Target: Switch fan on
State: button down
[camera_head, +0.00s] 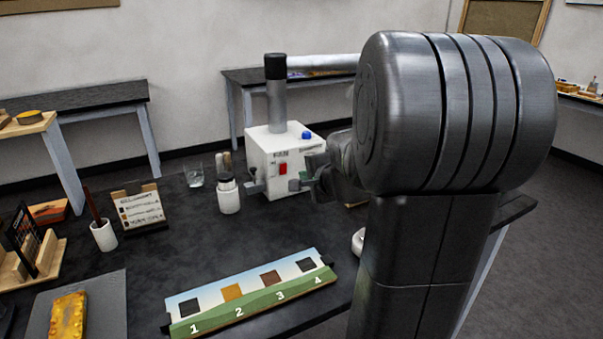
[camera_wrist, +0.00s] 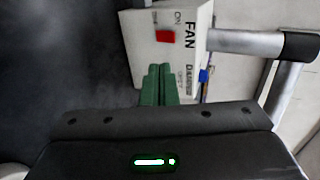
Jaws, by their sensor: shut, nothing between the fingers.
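The white fan box (camera_head: 262,151) stands on the dark table with a duct pipe rising from its top. A red switch (camera_head: 283,169) sits on its front face. In the wrist view the white box (camera_wrist: 147,70) is large, with the red switch (camera_wrist: 166,36) beside the lettering "ON" and "FAN". My gripper (camera_wrist: 160,68) has its green fingers shut together and empty. The fingertips appear just below the switch in that view; I cannot tell whether they touch the box. In the head view my arm partly hides the box's right side. The switch's exact position is too small to tell.
A blue knob (camera_head: 307,135) is on top of the box. A white jar with brushes (camera_head: 229,197) and a glass (camera_head: 194,174) stand to its left. A numbered sample strip (camera_head: 255,297) lies in front. Bare table lies between the strip and the jar.

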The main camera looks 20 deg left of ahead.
aim_at(282, 164)
jog(key=shift+w+a+r+p+x, duration=0.1)
jog(key=shift+r+p+x, duration=0.25)
jog(key=shift+x, duration=1.65)
jog(key=shift+w+a+r+p+x, duration=0.15)
jog(key=shift+r+p+x, duration=0.15)
jog(key=shift+x, duration=1.65)
jog(key=shift+a+r+p+x, duration=0.1)
jog(key=shift+r+p+x, duration=0.25)
jog(key=shift+x, duration=1.65)
jog(key=shift+r+p, duration=0.1)
jog(key=shift+p, duration=0.2)
jog(key=shift+a+r+p, duration=0.1)
jog(key=shift+r+p, duration=0.05)
jog(key=shift+p, duration=0.3)
jog(key=p, duration=0.4)
jog(key=shift+w+a+r+g+h, duration=0.25)
jog(key=shift+w+r+g+h, duration=0.05)
jog(key=shift+g, duration=0.1)
jog(key=shift+f, duration=0.4)
jog(key=shift+r, duration=0.1)
jog(key=shift+r+p, duration=0.55)
jog(key=shift+r, duration=0.2)
